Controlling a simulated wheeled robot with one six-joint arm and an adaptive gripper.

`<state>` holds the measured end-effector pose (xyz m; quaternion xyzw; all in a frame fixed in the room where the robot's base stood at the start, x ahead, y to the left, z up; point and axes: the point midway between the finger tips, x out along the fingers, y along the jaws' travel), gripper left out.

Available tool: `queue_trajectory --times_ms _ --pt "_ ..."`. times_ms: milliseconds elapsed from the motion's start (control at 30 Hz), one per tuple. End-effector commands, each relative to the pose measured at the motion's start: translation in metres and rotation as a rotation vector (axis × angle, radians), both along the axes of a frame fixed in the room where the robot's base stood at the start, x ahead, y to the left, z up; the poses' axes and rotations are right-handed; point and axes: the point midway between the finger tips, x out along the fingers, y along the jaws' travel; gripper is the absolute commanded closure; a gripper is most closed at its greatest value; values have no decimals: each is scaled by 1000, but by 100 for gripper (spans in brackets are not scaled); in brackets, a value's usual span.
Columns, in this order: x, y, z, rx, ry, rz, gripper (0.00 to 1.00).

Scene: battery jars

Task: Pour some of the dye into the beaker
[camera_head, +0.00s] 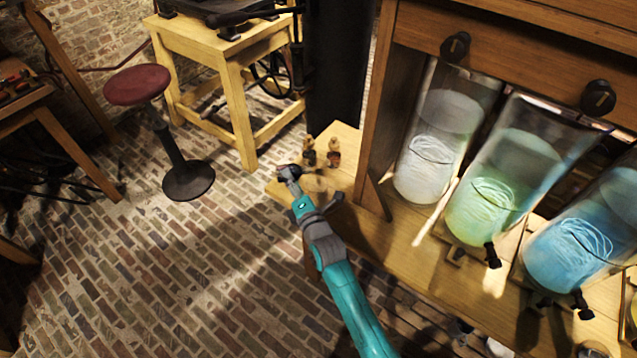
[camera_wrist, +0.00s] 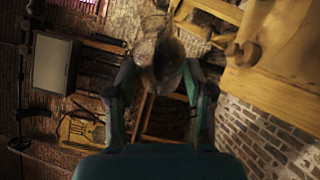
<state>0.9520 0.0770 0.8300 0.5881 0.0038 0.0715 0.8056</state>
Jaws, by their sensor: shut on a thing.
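My gripper (camera_head: 290,172) is at the left end of the wooden bench, just left of two small brown bottles (camera_head: 309,155) (camera_head: 334,156). In the wrist view my gripper (camera_wrist: 163,78) has both fingers around a dark, rounded, glassy vessel (camera_wrist: 167,60). The vessel is blurred, and I cannot tell whether it is the dye container or how full it is. I cannot pick out the beaker with certainty in either view.
Large glass jars with clear (camera_head: 430,160), green (camera_head: 490,195) and blue (camera_head: 570,250) contents stand to the right on the bench (camera_head: 375,232). A red-topped stool (camera_head: 137,85) and a wooden table (camera_head: 190,45) stand left on the open brick floor (camera_head: 170,270).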

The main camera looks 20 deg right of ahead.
Motion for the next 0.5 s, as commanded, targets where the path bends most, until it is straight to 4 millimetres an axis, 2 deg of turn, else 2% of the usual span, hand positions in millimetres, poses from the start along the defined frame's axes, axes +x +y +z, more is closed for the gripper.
queue_trajectory --times_ms 500 --pt "2 -1 4 75 -25 0 86"
